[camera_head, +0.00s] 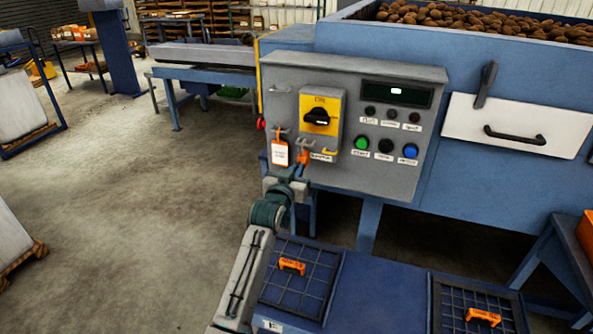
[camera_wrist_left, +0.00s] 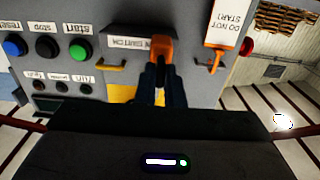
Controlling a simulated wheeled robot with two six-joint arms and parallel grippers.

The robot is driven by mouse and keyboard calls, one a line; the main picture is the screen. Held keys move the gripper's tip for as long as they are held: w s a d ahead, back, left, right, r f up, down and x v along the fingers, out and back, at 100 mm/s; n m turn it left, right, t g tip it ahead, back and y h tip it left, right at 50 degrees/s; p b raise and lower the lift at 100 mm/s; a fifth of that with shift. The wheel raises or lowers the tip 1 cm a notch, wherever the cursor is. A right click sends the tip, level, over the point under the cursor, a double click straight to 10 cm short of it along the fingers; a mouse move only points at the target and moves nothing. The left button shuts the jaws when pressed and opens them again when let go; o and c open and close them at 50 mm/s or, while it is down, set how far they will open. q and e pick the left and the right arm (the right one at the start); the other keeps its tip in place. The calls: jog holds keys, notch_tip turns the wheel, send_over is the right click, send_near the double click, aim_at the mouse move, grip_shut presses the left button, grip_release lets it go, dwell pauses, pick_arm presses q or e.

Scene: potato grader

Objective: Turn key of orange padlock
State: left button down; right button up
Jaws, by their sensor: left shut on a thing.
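The orange padlock (camera_head: 303,157) is at the lower left of the grey control panel (camera_head: 350,172), under the yellow switch plate (camera_head: 333,104) with its black rotary knob (camera_head: 317,117). My left gripper (camera_head: 296,172) reaches up to it from below. In the left wrist view, which shows the panel upside down, the dark fingers (camera_wrist_left: 160,76) are shut on the orange padlock (camera_wrist_left: 162,50). The key cannot be made out; the fingers hide part of the padlock. My right gripper is not in view.
An orange-and-white "do not start" tag (camera_head: 280,153) hangs left of the padlock. A green button (camera_head: 361,142) and a blue button (camera_head: 410,151) sit to its right. Below, a blue bench (camera_head: 380,290) has mesh trays with small orange items.

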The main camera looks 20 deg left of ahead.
pick_arm(q)
jog(key=shift+a+n+p, duration=0.1)
jog(key=shift+n+p, duration=5)
jog(key=shift+n, duration=3.8)
jog(key=shift+f, duration=0.1)
jog(key=c, duration=1.5)
grip_release()
jog(key=shift+c, duration=0.2)
